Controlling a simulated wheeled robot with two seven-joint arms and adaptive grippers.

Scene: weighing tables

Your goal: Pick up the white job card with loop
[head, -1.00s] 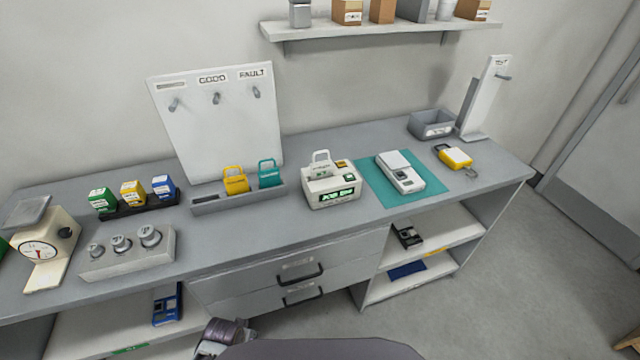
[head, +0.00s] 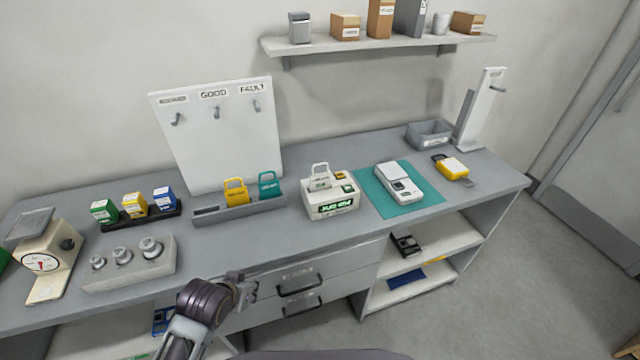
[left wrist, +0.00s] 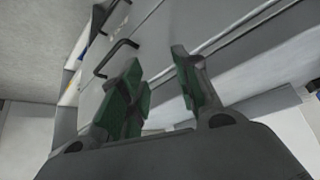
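The white job card with loop (head: 320,178) stands upright at the top of a white boxy device (head: 331,206) with a green lit display, on the grey table. Its loop points up, and its lower part seems to be inside the device. My left gripper (head: 247,290) is in front of the table's drawers, below the tabletop and to the left of the card, well apart from it. In the left wrist view my left gripper (left wrist: 157,60) has its green-padded fingers spread with nothing between them. My right gripper is not in view.
A yellow card (head: 235,191) and a teal card (head: 269,184) stand in a grey rack (head: 240,209) left of the device. A white scale (head: 400,183) sits on a teal mat (head: 370,190) to its right. Drawer handles (head: 299,284) stick out near my left gripper.

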